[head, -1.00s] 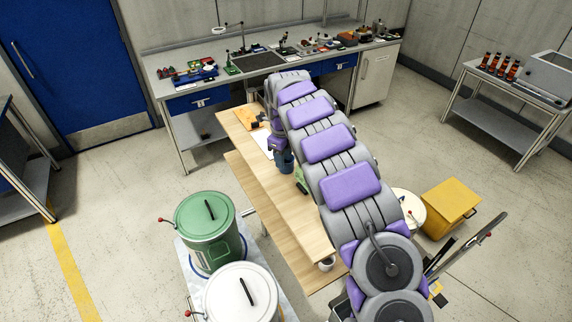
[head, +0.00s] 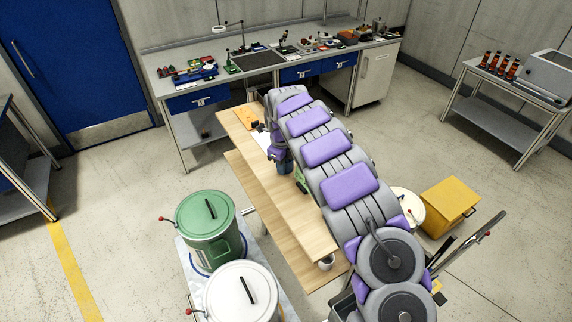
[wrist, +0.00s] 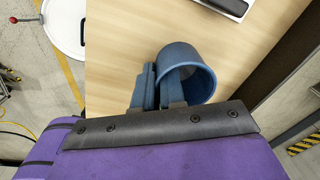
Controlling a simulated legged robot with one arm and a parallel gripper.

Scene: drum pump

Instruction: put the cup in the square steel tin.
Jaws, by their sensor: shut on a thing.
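A blue cup (wrist: 204,82) shows in the wrist view with its round mouth facing the camera. My gripper (wrist: 158,82) is shut on the left side of the cup; I cannot tell whether it pinches the wall or a handle. In the head view the cup (head: 285,168) shows as a small dark blue shape just below my gripper (head: 279,155), over the wooden bench. My arm hides part of the bench there. I cannot make out the square steel tin in either view.
The wooden bench top (head: 295,218) is bare along its near left part. A green drum (head: 207,228) and a white drum (head: 241,292) stand to its left. A dark and white object (wrist: 232,6) lies on the wood at the top of the wrist view.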

